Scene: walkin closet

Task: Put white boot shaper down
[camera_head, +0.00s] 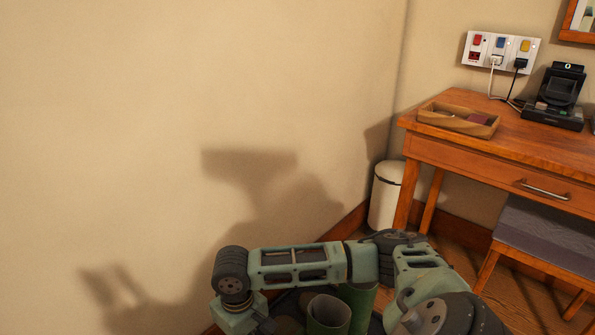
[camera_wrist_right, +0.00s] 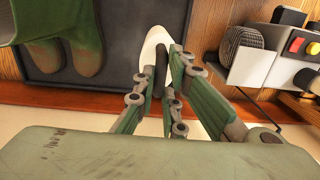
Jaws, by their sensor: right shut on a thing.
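The white boot shaper (camera_wrist_right: 153,44) shows in the right wrist view between the fingers of my right gripper (camera_wrist_right: 165,72), which is shut on it. A dark bar crosses in front of its white surface. The shaper is over or on a dark tray (camera_wrist_right: 120,65); I cannot tell whether it touches. Green boots with brown toes (camera_wrist_right: 88,57) stand on the tray to the left. In the head view my right arm reaches across the bottom, with its gripper and the shaper hidden; green boot tops (camera_head: 327,312) show beneath it. My left gripper is not in view.
A pale machine with coloured buttons (camera_wrist_right: 275,65) stands right of the tray in the wrist view. The wall and its wooden skirting (camera_wrist_right: 95,100) are close. A white bin (camera_head: 385,197), wooden desk (camera_head: 490,140) and cushioned stool (camera_head: 550,235) stand to the right.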

